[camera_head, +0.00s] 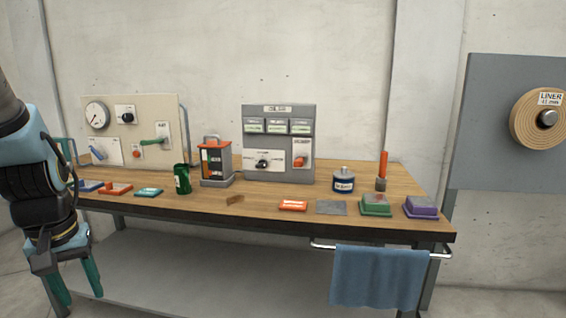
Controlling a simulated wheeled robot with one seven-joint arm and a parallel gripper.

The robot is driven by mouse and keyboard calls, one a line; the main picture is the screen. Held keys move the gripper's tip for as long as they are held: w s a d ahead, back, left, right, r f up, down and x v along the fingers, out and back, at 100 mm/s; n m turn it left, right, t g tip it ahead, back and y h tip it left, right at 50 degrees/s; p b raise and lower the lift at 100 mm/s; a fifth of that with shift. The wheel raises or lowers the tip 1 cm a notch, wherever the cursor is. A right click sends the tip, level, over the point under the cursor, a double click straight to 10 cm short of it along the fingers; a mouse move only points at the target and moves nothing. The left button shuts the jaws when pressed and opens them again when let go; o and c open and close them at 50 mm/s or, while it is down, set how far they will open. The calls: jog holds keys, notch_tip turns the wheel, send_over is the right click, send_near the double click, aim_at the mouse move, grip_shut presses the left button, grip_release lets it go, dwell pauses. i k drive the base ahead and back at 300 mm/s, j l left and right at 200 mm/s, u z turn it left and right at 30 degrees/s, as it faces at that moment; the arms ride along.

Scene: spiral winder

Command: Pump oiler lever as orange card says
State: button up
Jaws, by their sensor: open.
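My gripper (80,292) hangs open and empty at the lower left, in front of the workbench's left end and below its top. An orange card (293,205) with white print too small to read lies near the bench's front edge, right of centre. An orange-and-black device (214,160) with a grey base and a top handle stands left of centre. A cream panel (110,120) at the back left carries a green lever (155,141). I cannot tell which of these is the oiler.
The wooden bench (240,205) also holds a green can (181,179), a blue jar (343,180), a green box (376,204) and a purple box (420,207). A blue towel (378,275) hangs on the front rail. A liner roll (540,118) hangs at right.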

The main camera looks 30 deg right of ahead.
aim_at(299, 163)
jog(key=z, duration=1.1)
